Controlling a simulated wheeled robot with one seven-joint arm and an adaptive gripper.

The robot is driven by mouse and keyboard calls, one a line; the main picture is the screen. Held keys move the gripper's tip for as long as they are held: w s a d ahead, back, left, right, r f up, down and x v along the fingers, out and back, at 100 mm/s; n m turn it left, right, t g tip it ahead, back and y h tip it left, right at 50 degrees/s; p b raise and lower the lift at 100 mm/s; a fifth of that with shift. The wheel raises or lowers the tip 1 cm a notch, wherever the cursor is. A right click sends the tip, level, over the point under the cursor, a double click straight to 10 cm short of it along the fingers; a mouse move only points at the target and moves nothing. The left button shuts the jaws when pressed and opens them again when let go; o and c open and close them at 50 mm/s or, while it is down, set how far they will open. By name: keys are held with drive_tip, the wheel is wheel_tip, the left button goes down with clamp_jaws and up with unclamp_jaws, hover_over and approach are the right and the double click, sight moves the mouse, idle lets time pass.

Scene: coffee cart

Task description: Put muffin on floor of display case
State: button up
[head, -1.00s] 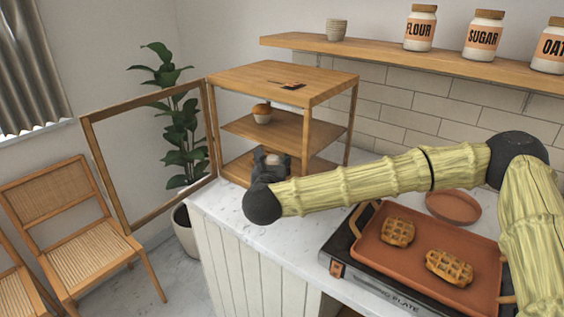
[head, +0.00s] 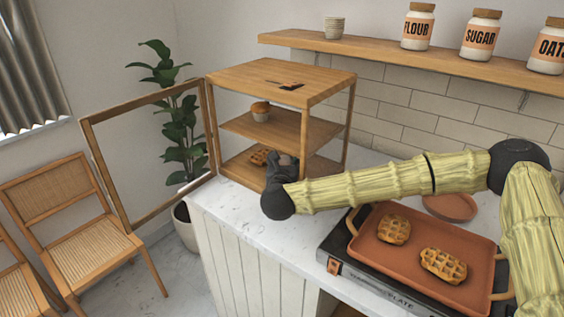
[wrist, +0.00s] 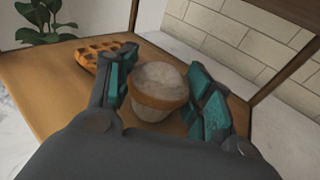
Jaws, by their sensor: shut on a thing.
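My gripper (wrist: 163,93) is shut on a muffin (wrist: 155,85) with a pale top and a brownish rim, held between its teal-padded fingers in the wrist view. In the head view my gripper (head: 281,165) is inside the open front of the wooden display case (head: 265,76), low by its floor (head: 235,170); the held muffin is hidden there. The case floor also shows in the wrist view (wrist: 40,85), under the muffin. I cannot tell whether the muffin touches it.
A waffle (head: 259,157) lies on the case floor, left of my gripper. Another muffin (head: 260,111) sits on the middle shelf (head: 285,135). The case door (head: 103,175) stands open to the left. An orange tray (head: 380,262) with two waffles is on the hot plate.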

drive_tip(key=shift+f, duration=0.2)
drive_tip(key=o, duration=1.1)
drive_tip(key=shift+r, duration=0.1)
drive_tip(key=shift+r, duration=0.2)
drive_tip(key=s, duration=0.2)
drive_tip(key=s+b, duration=0.1)
drive_tip(key=s, duration=0.3)
drive_tip(key=shift+s+a+r, duration=0.15)
drive_tip(key=shift+s+r, duration=0.15)
drive_tip(key=shift+r, duration=0.05)
drive_tip(key=shift+s+r, duration=0.1)
drive_tip(key=shift+s, duration=0.3)
